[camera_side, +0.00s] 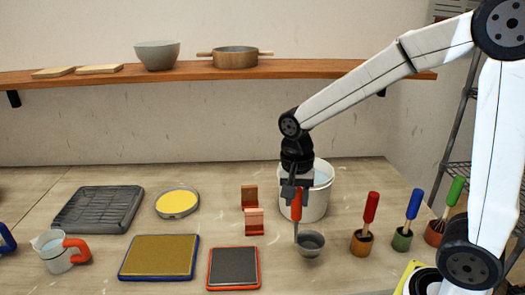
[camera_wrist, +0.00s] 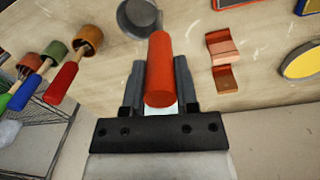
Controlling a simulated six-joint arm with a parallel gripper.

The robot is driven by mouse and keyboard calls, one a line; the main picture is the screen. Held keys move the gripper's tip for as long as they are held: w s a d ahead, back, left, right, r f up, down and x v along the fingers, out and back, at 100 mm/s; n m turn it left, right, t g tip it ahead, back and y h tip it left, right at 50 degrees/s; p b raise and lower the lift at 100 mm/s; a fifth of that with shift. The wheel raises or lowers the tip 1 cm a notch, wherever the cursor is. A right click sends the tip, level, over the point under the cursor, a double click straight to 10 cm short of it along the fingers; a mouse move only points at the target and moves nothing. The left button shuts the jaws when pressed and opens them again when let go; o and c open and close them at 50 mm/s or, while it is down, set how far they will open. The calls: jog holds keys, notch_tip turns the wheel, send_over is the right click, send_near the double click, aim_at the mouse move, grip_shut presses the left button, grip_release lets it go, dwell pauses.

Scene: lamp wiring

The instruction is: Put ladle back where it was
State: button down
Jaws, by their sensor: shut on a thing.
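The ladle has an orange-red handle (camera_side: 297,204) and a grey metal bowl (camera_side: 310,243). My gripper (camera_side: 293,190) is shut on the ladle's handle and holds it upright. The bowl hangs low at the table, and I cannot tell if it touches. In the wrist view the handle (camera_wrist: 159,70) sits between both fingers, with the bowl (camera_wrist: 137,17) beyond it. A copper-coloured stand (camera_side: 254,222) with a brown upright block (camera_side: 249,196) behind it is left of the ladle. A copper stand also shows right of the handle in the wrist view (camera_wrist: 222,60).
A white bucket (camera_side: 318,202) stands just behind my gripper. Small cups holding red (camera_side: 371,208), blue (camera_side: 413,205) and green (camera_side: 454,192) handled tools stand at the right. Trays (camera_side: 158,258) and a yellow-filled round pan (camera_side: 177,203) lie left. A shelf (camera_side: 110,76) runs along the wall.

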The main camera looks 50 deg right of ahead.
aim_at(296, 212)
jog(key=shift+f, duration=2.15)
jog(key=shift+c, duration=1.8)
grip_release()
jog(key=shift+r, duration=0.1)
jog(key=r, duration=1.2)
jog(key=shift+w+a+r, duration=0.1)
jog(key=shift+w+a, duration=0.1)
